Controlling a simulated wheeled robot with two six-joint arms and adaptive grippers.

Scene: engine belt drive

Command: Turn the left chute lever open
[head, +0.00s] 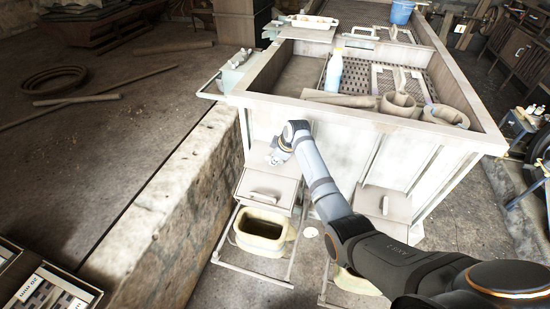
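The left chute (267,187) is a pale box on the front of a large bin, with a handle-like bar (263,197) on its face. I cannot tell whether this bar is the lever or whether the chute is open. My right arm reaches in from the lower right. Its gripper (276,157) is at the top of the left chute, close to the bin wall. The fingers are small and partly hidden by the wrist, so their opening and any contact are unclear. My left gripper is out of view.
A yellowish container (262,222) stands under the left chute. A right chute (384,203) is on the same wall, partly behind my arm. The bin (345,105) holds a bottle (333,72) and several pots. A stone ledge (178,205) runs along the left.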

